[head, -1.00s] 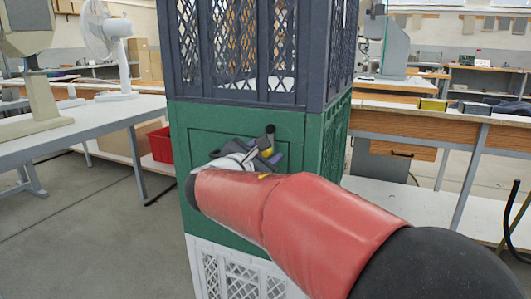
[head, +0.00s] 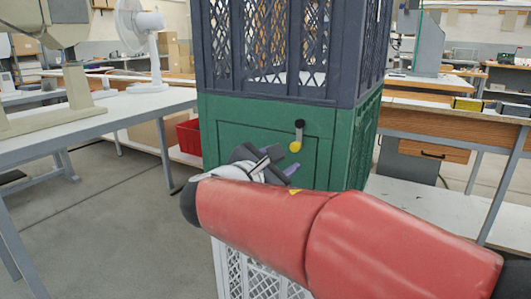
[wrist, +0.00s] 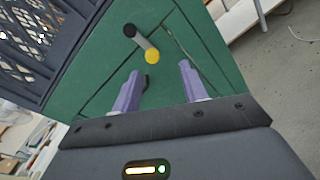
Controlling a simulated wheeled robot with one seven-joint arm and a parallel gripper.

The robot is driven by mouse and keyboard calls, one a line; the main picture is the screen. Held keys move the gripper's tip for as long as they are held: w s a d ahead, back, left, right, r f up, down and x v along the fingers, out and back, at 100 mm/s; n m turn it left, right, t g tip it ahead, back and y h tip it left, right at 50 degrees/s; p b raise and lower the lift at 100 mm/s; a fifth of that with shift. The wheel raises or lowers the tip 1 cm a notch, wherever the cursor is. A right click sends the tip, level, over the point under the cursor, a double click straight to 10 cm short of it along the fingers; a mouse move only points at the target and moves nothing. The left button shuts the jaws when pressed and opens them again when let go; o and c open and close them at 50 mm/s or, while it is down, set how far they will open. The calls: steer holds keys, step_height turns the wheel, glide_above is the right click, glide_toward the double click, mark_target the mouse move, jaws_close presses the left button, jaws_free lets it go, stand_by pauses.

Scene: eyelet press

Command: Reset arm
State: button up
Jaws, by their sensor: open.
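My red arm reaches across the lower part of the head view. My gripper (head: 279,168) is in front of the green panel (head: 240,122) of the stacked unit, below and left of a small lever (head: 297,136) with a black knob and a yellow end. In the wrist view, the two purple fingers of my gripper (wrist: 157,92) are apart with nothing between them. The lever (wrist: 142,43) shows beyond the fingertips, its yellow end (wrist: 152,57) nearest them. Fingers and lever look apart.
A dark lattice crate (head: 290,45) sits above the green section, and a white crate (head: 258,275) is below. A table with a white fan (head: 133,35) stands left, near a red bin (head: 188,136). A wooden bench (head: 440,125) stands right. Open floor lies at left.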

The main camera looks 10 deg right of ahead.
steer(key=s+d+f+m+g+y+p, duration=0.2)
steer(key=s+d+f+m+g+y, duration=0.2)
steer(key=s+d+f+m+g, duration=0.7)
steer(key=s+a+f+m+t+y, duration=0.1)
steer(key=s+a+f+m+y, duration=0.1)
steer(key=s+m, duration=0.3)
steer(key=s+a+f+m+t+y+p, duration=0.1)
steer(key=s+a+f+m+t+y, duration=0.1)
steer(key=s+m+y, duration=0.3)
steer(key=s+a+f+m, duration=0.1)
steer(key=s, duration=0.1)
steer(key=shift+s+a+t, duration=0.15)
steer(key=shift+s+t, duration=0.15)
